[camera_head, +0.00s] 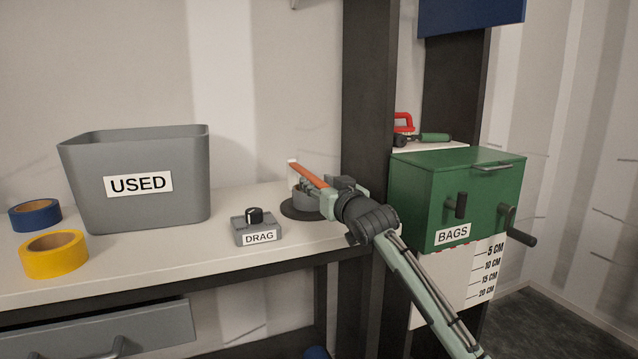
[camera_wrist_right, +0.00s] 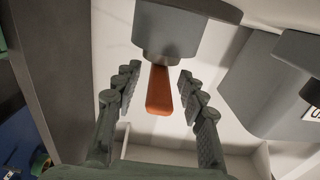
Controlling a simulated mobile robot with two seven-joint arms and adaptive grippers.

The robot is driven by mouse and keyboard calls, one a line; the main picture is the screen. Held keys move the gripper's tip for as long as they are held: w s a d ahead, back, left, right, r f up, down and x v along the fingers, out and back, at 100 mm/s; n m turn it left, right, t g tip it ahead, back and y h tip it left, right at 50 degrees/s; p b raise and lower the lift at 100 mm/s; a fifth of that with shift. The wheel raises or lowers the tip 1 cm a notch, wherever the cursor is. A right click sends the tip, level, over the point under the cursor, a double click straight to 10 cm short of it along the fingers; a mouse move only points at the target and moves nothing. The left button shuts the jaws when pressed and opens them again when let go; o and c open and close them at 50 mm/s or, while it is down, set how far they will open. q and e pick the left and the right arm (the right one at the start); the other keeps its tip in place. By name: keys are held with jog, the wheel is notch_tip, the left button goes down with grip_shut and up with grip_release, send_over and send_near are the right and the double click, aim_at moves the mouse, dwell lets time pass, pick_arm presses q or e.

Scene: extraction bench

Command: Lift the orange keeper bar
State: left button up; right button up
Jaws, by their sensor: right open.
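The orange keeper bar (camera_head: 309,174) sticks out toward the back left from a round grey spool-like holder (camera_head: 305,199) on a dark round base on the bench. Its far end looks pale. My right gripper (camera_head: 333,193) is at the holder's right side and hides part of it and of the bar. In the right wrist view the bar's orange end (camera_wrist_right: 159,92) lies between the two spread fingers (camera_wrist_right: 158,80), with a gap on both sides. The gripper is open and holds nothing. My left gripper is not in view.
A grey DRAG box (camera_head: 257,229) with a black knob stands left of the holder. A grey USED bin (camera_head: 140,205), a yellow tape roll (camera_head: 53,255) and a blue one (camera_head: 35,216) are farther left. A dark post (camera_head: 369,80) and green BAGS box (camera_head: 460,200) stand right.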

aim_at(313, 176)
grip_shut()
jog(key=shift+r+g, duration=0.3)
jog(key=shift+r, duration=0.35)
jog(key=r+g, duration=0.1)
jog(key=r, duration=0.1)
jog(key=w+r+g+h, duration=0.1)
jog(key=r+g, duration=0.1)
jog(key=r, duration=0.1)
jog(key=w+r+g, duration=0.1)
jog(key=r, duration=0.2)
jog(key=shift+w+a+r+g+h, duration=0.1)
jog(key=shift+a+r+g+h, duration=0.1)
jog(key=shift+a+g+h, duration=0.2)
jog(key=shift+w+a+r+g, duration=0.15)
jog(key=shift+w+r+g, duration=0.45)
jog(key=shift+r+g, duration=0.25)
grip_release()
jog(key=v, duration=1.2)
jog(key=shift+a, duration=0.15)
jog(key=shift+s, duration=0.1)
